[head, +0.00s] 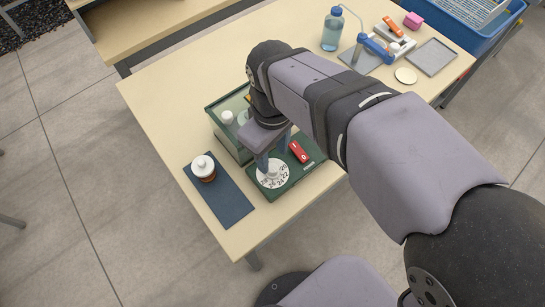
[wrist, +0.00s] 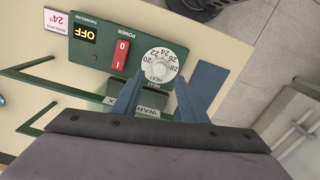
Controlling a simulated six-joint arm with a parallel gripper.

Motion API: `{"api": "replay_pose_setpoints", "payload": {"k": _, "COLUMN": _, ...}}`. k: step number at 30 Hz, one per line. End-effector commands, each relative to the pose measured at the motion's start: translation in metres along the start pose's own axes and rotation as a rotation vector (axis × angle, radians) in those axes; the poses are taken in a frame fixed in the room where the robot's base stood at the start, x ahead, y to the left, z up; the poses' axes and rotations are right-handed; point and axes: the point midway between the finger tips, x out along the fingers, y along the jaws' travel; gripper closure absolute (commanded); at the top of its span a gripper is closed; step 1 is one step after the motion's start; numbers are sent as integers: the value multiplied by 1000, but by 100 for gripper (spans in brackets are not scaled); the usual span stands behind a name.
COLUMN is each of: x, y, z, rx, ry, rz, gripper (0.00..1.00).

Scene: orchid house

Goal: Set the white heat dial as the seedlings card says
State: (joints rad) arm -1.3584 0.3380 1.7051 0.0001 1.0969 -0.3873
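The white heat dial (wrist: 159,66) is round, with numbers from 20 to 28 around its rim and a raised knob at its centre. It sits on the green control panel (wrist: 99,50), and also shows in the head view (head: 272,179). I cannot tell which number it is set to. A small white card (wrist: 62,20) beside the panel reads 24° with smaller print. My gripper (wrist: 159,80) is open, its blue-grey fingers apart with the dial between and just beyond their tips. Contact is not clear. In the head view my gripper (head: 274,160) is above the dial.
Next to the dial is a red power switch (wrist: 122,55), with a display reading OFF (wrist: 84,32). A green-framed glass case (head: 224,135) stands behind. A brown bottle with a white cap (head: 204,168) stands on a dark mat (head: 226,205) to the left.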

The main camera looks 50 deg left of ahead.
Motion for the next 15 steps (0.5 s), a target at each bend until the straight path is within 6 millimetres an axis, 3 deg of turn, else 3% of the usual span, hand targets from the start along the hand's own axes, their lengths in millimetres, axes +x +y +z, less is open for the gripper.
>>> {"api": "replay_pose_setpoints", "payload": {"k": 6, "x": -19, "y": 0, "z": -1, "rx": 0, "ry": 2, "rz": 1, "gripper": 61}}
{"api": "replay_pose_setpoints", "payload": {"k": 15, "x": -21, "y": 0, "z": 0, "rx": 0, "ry": 0, "rz": 0, "gripper": 61}}
